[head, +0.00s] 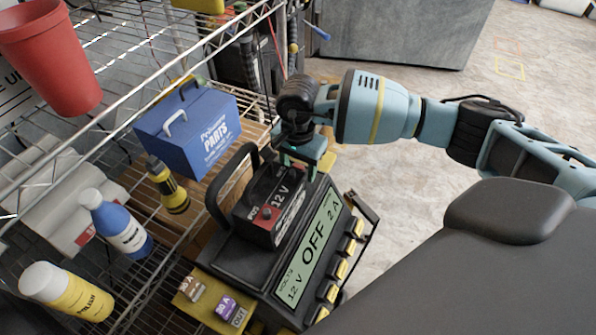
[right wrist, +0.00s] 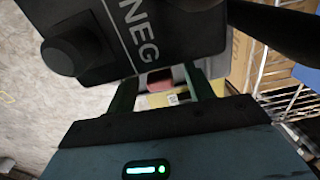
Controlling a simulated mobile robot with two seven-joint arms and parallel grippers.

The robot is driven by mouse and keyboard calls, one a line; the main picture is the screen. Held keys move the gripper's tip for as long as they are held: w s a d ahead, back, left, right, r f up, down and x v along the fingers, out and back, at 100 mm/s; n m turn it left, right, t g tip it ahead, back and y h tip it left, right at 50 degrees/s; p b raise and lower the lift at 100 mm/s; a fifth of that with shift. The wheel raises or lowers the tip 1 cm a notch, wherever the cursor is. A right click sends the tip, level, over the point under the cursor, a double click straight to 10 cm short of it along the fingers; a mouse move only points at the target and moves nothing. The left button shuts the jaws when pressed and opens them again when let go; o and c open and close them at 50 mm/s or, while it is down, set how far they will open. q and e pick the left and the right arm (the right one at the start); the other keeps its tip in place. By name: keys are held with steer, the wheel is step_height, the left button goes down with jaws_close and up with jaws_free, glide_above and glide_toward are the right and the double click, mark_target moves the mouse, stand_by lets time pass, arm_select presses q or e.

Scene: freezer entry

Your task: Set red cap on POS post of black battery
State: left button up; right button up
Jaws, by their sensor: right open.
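The black battery (head: 262,228), marked 12 V, sits on top of a dark charger (head: 240,262) whose display reads OFF. A small red round part (head: 267,213) shows beside the POS marking; I cannot tell whether it is the bare post. My right gripper (head: 303,158) is open by the battery's far end. In the right wrist view the battery's NEG face with a black round post (right wrist: 72,52) is close in front. A small red piece, perhaps the red cap (right wrist: 159,78), shows between the open fingertips (right wrist: 163,88), over something yellow; contact is unclear. My left gripper is out of view.
A yellow tray (head: 204,311) holds a purple block (head: 225,305) and a brown block (head: 193,288). A blue parts box (head: 190,130), flashlight (head: 170,190), bottles and red bucket (head: 52,55) stand on the wire shelves. Floor on the right is clear.

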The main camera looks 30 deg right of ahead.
mark_target(300, 166)
steer(key=shift+c, duration=0.4)
steer(key=c, duration=0.5)
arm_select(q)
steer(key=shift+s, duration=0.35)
arm_select(e)
steer(key=c, duration=0.5)
steer(key=shift+o, duration=0.2)
steer(key=shift+r, duration=0.1)
steer(key=shift+r, duration=0.35)
step_height(300, 166, up, 3)
steer(key=shift+s+d+p, duration=0.1)
steer(key=shift+s+p, duration=0.05)
steer(key=shift+p, duration=0.2)
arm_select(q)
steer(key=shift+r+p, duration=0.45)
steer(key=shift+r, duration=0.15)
arm_select(e)
steer(key=s+d+r, duration=0.1)
steer(key=s+d, duration=0.2)
steer(key=s, duration=1.2)
steer(key=shift+s+d, duration=0.2)
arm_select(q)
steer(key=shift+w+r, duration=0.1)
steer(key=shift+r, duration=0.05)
arm_select(e)
steer(key=shift+r, duration=0.25)
